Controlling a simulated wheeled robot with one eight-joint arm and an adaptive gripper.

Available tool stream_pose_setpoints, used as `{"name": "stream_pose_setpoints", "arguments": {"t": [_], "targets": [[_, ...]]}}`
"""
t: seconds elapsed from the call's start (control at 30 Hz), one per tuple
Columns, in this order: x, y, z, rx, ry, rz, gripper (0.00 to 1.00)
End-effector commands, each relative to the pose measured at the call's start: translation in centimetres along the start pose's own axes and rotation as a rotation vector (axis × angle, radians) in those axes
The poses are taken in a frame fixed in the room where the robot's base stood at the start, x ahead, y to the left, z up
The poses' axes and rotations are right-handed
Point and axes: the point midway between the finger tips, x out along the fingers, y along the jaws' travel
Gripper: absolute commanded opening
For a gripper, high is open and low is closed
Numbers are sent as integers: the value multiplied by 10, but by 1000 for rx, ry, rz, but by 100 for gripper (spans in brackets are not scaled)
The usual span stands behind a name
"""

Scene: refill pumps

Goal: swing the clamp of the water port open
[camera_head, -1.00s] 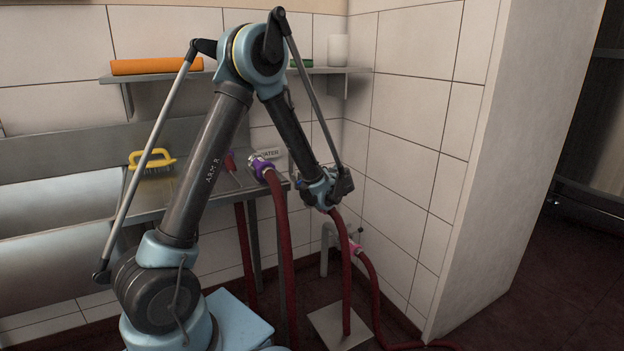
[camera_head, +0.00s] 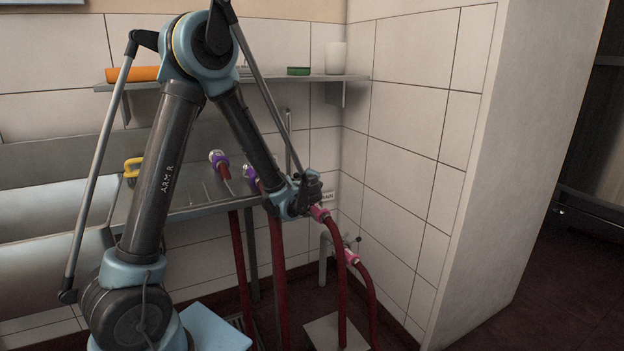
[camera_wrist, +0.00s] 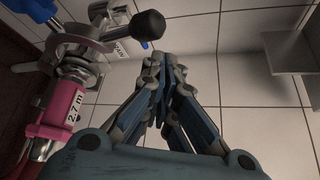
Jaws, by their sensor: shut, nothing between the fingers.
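My gripper (camera_wrist: 165,65) is shut and empty in the wrist view. In the head view my gripper (camera_head: 312,182) is at a pink hose coupling (camera_head: 320,213) by the corner. Left of my fingers in the wrist view are a metal clamp (camera_wrist: 82,45) with a black ball knob (camera_wrist: 148,25) and the pink coupling (camera_wrist: 62,112) marked 2.7 m. The knob is close to my fingertips, with a gap visible. The sign behind it (camera_wrist: 122,47) is only partly legible. A purple coupling (camera_head: 250,175) is partly behind my arm; no WATER sign shows there. I cannot tell whether the clamp is open.
Another purple coupling (camera_head: 218,158) is further left. Red hoses (camera_head: 334,270) hang to the floor. A lower pink coupling (camera_head: 351,258) is near the corner. A shelf (camera_head: 225,82) runs above, and tiled walls (camera_head: 410,150) close in the right side.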

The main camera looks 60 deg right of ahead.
Motion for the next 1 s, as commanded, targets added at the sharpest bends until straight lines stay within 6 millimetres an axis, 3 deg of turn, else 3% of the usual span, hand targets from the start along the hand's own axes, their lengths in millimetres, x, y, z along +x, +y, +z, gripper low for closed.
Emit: {"name": "stream_pose_setpoints", "arguments": {"t": [0.73, 1.0], "targets": [[-3, 2, 5, 1, 0, 0, 0], [1, -15, 0, 0, -4, 1, 0]]}}
